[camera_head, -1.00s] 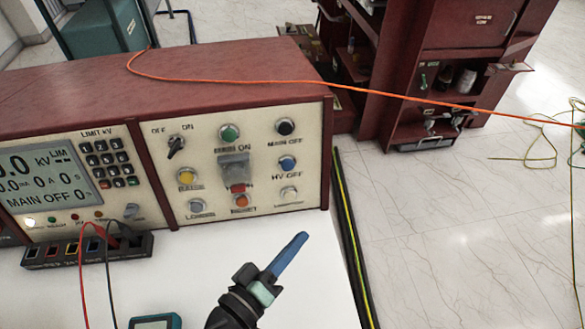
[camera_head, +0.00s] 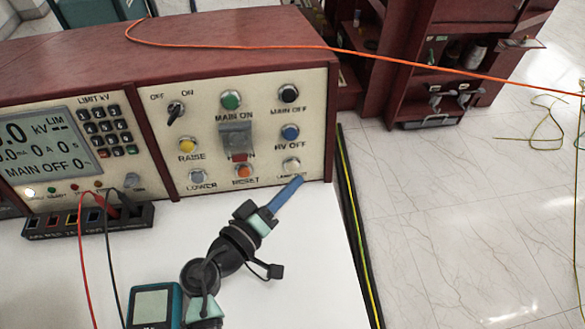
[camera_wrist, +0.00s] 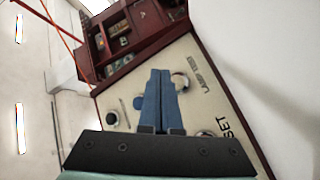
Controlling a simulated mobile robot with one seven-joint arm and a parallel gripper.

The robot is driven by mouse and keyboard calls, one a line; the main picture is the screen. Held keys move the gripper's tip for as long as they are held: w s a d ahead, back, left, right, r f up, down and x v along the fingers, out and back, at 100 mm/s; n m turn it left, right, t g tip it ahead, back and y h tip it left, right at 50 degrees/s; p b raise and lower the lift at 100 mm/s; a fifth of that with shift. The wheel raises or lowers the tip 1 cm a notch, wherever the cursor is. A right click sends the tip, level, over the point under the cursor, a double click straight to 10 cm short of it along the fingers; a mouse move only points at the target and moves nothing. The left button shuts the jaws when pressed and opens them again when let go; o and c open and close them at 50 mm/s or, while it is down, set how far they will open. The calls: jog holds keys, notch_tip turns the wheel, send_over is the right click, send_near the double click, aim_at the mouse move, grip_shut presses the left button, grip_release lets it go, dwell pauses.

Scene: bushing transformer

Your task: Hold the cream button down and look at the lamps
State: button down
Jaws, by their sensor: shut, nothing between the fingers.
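The cream button (camera_head: 291,165) is at the lower right of the control panel, above a label partly hidden by my fingers. My gripper (camera_head: 298,181) is shut and empty, its blue fingers pointing up at the panel just below this button. In the wrist view the fingertips (camera_wrist: 160,72) overlap the left side of the cream button (camera_wrist: 181,82); I cannot tell whether they touch it. The lamps form a row under the display: a white one (camera_head: 29,193) looks lit, and green (camera_head: 52,190), red (camera_head: 74,187) and orange (camera_head: 97,184) ones look unlit.
The orange reset button (camera_head: 243,171) and blue HV OFF button (camera_head: 290,132) are close by. A terminal strip (camera_head: 50,229) with red and black leads and a teal meter (camera_head: 155,305) are on the white table (camera_head: 320,290). An orange cable (camera_head: 400,63) crosses above.

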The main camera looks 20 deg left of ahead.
jog(key=shift+w+a+f, duration=0.2)
jog(key=shift+w+a, duration=0.3)
jog(key=shift+w, duration=0.2)
jog(key=shift+w+b, duration=0.1)
jog(key=shift+b, duration=0.3)
dwell(1.2)
jog(key=shift+w+a+f, duration=0.1)
jog(key=shift+w+a, duration=0.15)
jog(key=shift+w+a+f+b, duration=0.1)
jog(key=shift+w+a+b, duration=0.2)
jog(key=shift+b, duration=0.3)
dwell(0.6)
jog(key=shift+d, duration=0.1)
dwell(0.8)
jog(key=shift+s+d+r+p, duration=0.2)
jog(key=shift+s+d+p, duration=0.1)
jog(key=shift+s+d, duration=0.25)
jog(key=shift+s, duration=0.15)
jog(key=shift+s+d+r+p, duration=0.25)
jog(key=shift+s+d, duration=0.2)
jog(key=shift+s, duration=0.2)
jog(key=shift+s+d+r+p, duration=0.2)
jog(key=shift+s+d, duration=0.2)
jog(key=shift+s, duration=0.3)
jog(key=shift+s+d+r+p, duration=0.15)
jog(key=shift+s+d+p, duration=0.1)
jog(key=shift+s+d, duration=0.3)
jog(key=shift+a, duration=0.1)
